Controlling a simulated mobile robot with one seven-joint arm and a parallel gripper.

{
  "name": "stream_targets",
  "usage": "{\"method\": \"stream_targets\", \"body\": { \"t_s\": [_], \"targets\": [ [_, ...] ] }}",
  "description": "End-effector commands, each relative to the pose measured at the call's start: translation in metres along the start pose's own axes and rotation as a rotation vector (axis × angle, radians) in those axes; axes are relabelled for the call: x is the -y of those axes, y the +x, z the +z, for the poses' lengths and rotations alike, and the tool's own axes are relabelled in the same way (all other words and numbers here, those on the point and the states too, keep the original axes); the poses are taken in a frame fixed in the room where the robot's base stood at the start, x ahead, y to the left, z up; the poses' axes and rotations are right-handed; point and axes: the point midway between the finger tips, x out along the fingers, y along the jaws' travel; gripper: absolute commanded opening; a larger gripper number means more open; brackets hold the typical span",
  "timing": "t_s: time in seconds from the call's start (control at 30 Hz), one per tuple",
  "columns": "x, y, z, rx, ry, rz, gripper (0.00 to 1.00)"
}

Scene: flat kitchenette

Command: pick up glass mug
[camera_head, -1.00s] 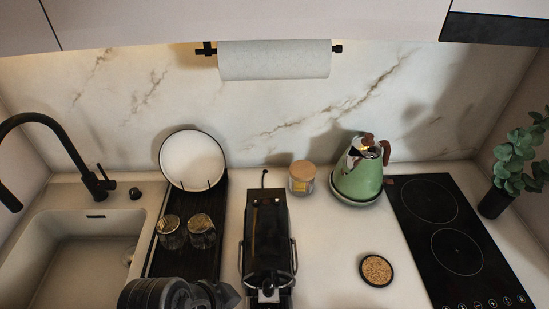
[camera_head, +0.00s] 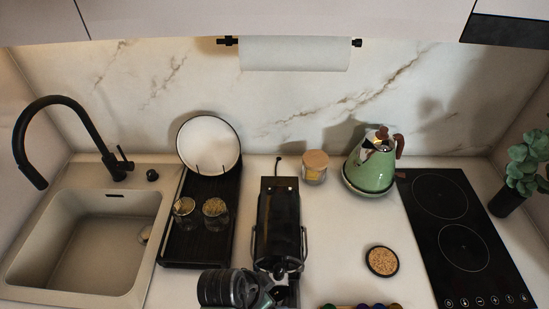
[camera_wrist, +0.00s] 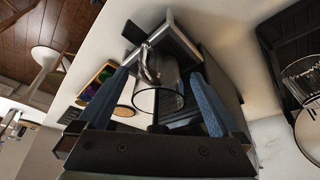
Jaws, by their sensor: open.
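A clear glass mug (camera_wrist: 158,98) stands at the front of the black coffee machine (camera_wrist: 215,85), seen in the wrist view. My gripper (camera_wrist: 160,74) is open, with one blue finger on each side of the mug in the picture. I cannot tell whether either finger touches it. In the head view my gripper is partly visible at the front of the coffee machine (camera_head: 278,225), and the mug there is hidden.
Two glass jars or cups (camera_head: 184,209) (camera_head: 215,211) and a white plate (camera_head: 209,143) are on a dark rack (camera_head: 201,247) left of the machine. A lidded jar (camera_head: 315,167), green kettle (camera_head: 371,171), round dish (camera_head: 382,261) and colourful capsules (camera_head: 362,307) are to the right.

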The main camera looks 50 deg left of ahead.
Motion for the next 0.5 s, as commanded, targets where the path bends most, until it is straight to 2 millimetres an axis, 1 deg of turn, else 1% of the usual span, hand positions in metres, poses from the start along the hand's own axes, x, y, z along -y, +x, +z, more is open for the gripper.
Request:
{"method": "stream_targets", "body": {
  "t_s": [0.17,0.2,0.27,0.4,0.47,0.5],
  "targets": [
    [0.0002,0.0006,0.0000,0.000,0.000,-0.001,1.00],
    [0.0002,0.0005,0.0000,0.000,0.000,-0.001,0.98],
    [0.0002,0.0004,0.0000,0.000,0.000,-0.001,0.87],
    [0.0003,0.0003,0.0000,0.000,0.000,-0.001,0.62],
    [0.0002,0.0003,0.0000,0.000,-0.001,-0.001,0.51],
    [0.0003,0.0002,0.0000,0.000,-0.001,-0.001,0.44]
  ]
}}
